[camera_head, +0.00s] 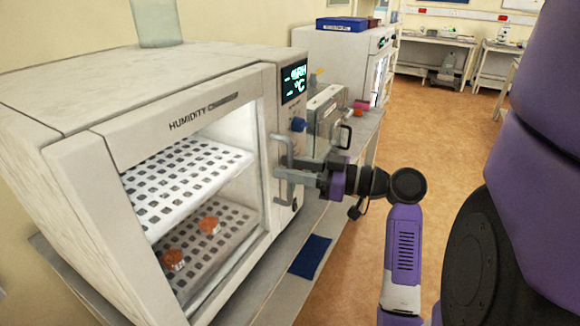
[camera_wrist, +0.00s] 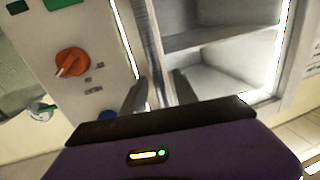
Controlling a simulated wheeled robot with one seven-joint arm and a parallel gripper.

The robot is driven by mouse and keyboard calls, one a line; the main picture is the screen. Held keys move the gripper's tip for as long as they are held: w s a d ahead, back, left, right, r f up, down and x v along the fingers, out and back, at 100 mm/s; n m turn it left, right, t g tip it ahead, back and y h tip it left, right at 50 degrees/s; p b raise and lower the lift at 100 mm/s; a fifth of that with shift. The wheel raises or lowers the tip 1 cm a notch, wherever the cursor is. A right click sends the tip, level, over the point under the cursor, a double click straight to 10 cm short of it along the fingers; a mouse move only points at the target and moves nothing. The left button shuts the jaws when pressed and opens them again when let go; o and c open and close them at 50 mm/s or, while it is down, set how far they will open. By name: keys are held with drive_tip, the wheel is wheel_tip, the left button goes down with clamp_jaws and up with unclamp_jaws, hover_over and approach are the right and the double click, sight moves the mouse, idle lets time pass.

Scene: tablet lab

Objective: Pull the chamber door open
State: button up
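The humidity chamber (camera_head: 62,152) is a large white box at the left of the head view. Its door (camera_head: 110,155) has a pale frame around a large see-through window and looks closed. A grey vertical bar handle (camera_head: 282,150) stands at the door's right side, and the bar also shows in the wrist view (camera_wrist: 152,45). My gripper (camera_head: 287,173) is at the handle. In the wrist view its two fingers (camera_wrist: 160,92) lie on either side of the bar, with a narrow gap visible, so it looks open around it. Contact with the bar cannot be made out.
Inside are perforated shelves (camera_head: 190,175) with orange items (camera_head: 208,224) on the lower one. A blue mat (camera_head: 311,256) lies on the bench. The floor (camera_head: 440,150) to the right is clear.

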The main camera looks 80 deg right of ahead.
clamp_jaws()
idle(1.3)
